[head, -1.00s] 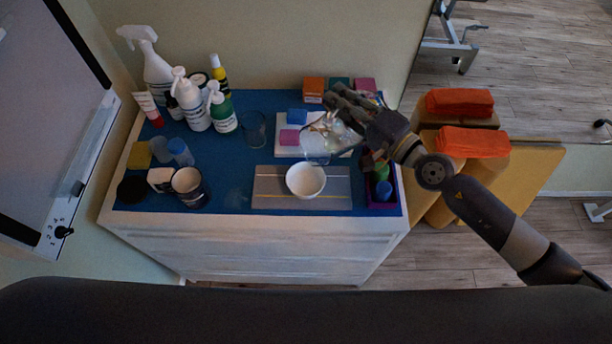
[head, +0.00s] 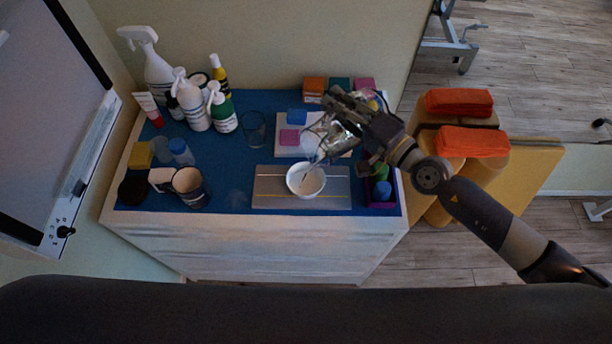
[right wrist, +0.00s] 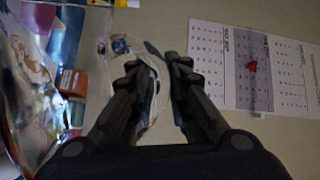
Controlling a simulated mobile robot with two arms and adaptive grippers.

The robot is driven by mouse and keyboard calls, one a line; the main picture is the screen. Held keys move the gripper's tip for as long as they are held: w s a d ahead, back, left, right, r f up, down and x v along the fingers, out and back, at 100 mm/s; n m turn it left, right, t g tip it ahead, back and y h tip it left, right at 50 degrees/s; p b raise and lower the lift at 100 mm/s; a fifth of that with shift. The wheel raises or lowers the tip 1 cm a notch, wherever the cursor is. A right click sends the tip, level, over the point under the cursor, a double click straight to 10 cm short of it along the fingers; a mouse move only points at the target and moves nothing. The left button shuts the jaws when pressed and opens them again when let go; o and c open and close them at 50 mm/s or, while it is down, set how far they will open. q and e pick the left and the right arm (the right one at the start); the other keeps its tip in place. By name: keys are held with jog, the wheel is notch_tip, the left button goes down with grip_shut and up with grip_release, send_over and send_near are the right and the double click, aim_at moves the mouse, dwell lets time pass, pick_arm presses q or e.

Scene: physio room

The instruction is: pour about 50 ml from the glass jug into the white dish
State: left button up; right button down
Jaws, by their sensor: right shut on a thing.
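The white dish (head: 308,190) stands upright on a grey mat (head: 265,195) near the front of the blue-topped cabinet. My right gripper (head: 345,108) is shut on the clear glass jug (head: 318,138) and holds it above and behind the dish. The jug is tilted, its lower end close over the dish's back rim. A thin dark streak runs from it into the dish, and the dish's inside looks slightly tinted. The liquid level cannot be read. In the right wrist view the fingers (right wrist: 160,75) show with glass (right wrist: 40,90) at the left. My left gripper is out of view.
A drinking glass (head: 253,129) and a mug (head: 188,185) stand left of the dish. Several bottles (head: 193,103) stand at the back left. A purple bin (head: 382,190) is close on the right.

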aim_at(358, 92)
jog(key=shift+w+d+r, duration=0.35)
jog(key=shift+w+d, duration=0.05)
jog(key=shift+w, duration=0.1)
jog(key=shift+s+a+f, duration=0.1)
jog(key=shift+s+f, duration=0.05)
jog(key=shift+s, duration=0.05)
dwell(1.4)
jog(key=shift+w+b, duration=0.15)
jog(key=shift+b, duration=0.2)
jog(key=w+d+r+m, duration=0.2)
jog(key=w+d, duration=0.1)
jog(key=shift+r, duration=0.1)
jog(key=shift+w+d+r+m, duration=0.2)
jog(key=shift+d+r+m, duration=0.05)
jog(key=shift+r+m, duration=0.05)
jog(key=shift+w+d+f+m+b, duration=0.1)
jog(key=shift+w+d+m+b, duration=0.25)
jog(key=shift+b, duration=0.3)
